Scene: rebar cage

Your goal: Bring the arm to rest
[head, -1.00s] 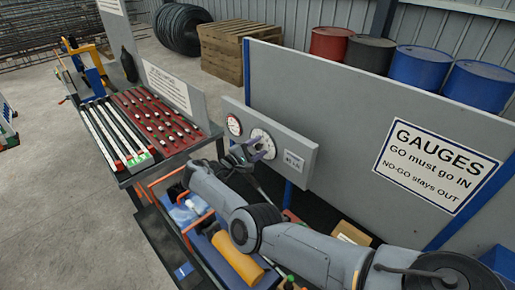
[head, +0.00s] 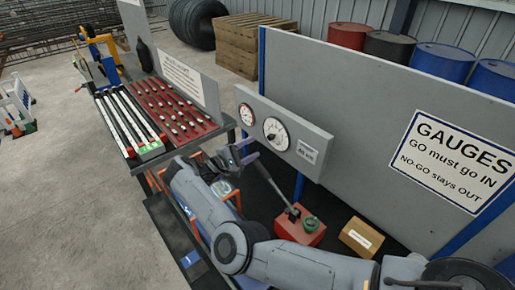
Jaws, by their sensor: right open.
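My right arm reaches in from the lower right across the lower shelf. Its gripper (head: 240,158) hangs just in front of the grey gauge panel (head: 285,132), below the round white dial. The jaws are open, and I see nothing between them. The gripper looks apart from the panel, though the gap is hard to judge. My left gripper does not show.
A red tray of small parts (head: 178,112) and a rack of pale bars (head: 128,122) lie on the bench at left. A red box (head: 300,226) and a cardboard box (head: 361,238) sit on the shelf. The partition (head: 350,120) stands behind.

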